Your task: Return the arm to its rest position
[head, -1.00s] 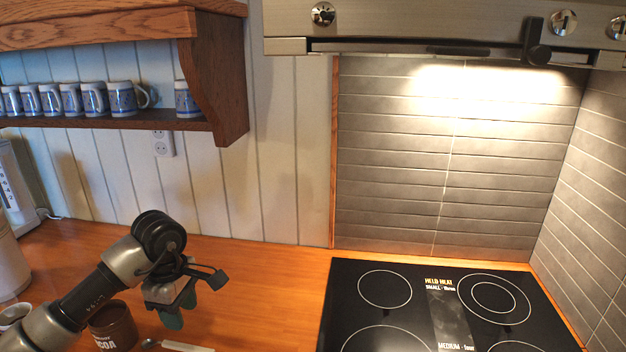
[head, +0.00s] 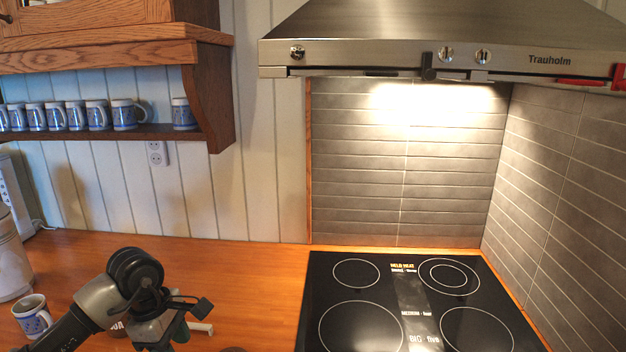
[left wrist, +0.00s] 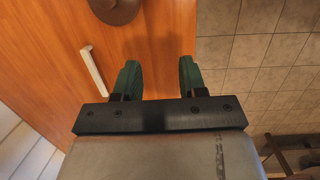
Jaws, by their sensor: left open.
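My left gripper (head: 172,335) is low at the left of the head view, over the wooden counter (head: 230,275), pointing down. In the left wrist view its two green fingers (left wrist: 158,68) are spread apart with nothing between them. A white-handled utensil (head: 201,328) lies on the counter just right of the gripper. In the left wrist view this pale handle (left wrist: 93,72) lies left of the fingers, apart from them. My right gripper is in neither view.
A blue-patterned mug (head: 33,318) stands at the left. A brown tin (head: 116,330) is mostly hidden behind my arm. The black cooktop (head: 340,285) is at right, under the hood (head: 400,40). A shelf (head: 150,131) holds several mugs. The counter between arm and cooktop is clear.

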